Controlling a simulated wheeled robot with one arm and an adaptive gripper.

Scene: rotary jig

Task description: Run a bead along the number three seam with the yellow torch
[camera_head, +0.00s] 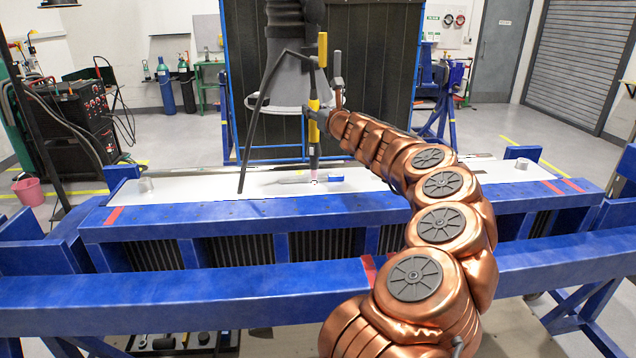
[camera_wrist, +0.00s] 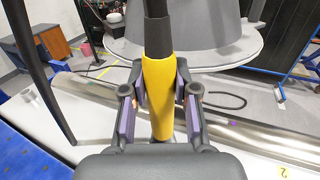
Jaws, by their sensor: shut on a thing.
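My gripper (camera_head: 316,114) is shut on the yellow torch (camera_head: 314,103), which stands nearly upright with its lower end over the pale plate (camera_head: 220,186) on the blue jig. In the wrist view the purple-padded fingers (camera_wrist: 158,108) hold the torch's yellow handle (camera_wrist: 158,80) from both sides. The torch's lower tip (camera_head: 314,181) is close to the plate; I cannot tell whether it touches. A yellow "2" mark (camera_wrist: 283,172) shows at the lower right of the wrist view. No number three mark is readable, and I cannot make out its seam.
A dark cable (camera_head: 262,92) hangs left of the torch down to the plate. A small blue block (camera_head: 330,178) is beside the tip. A shiny metal bar (camera_wrist: 230,138) lies behind the torch. A grey hood (camera_wrist: 190,25) hangs beyond. Blue jig beams (camera_head: 190,291) run across the front.

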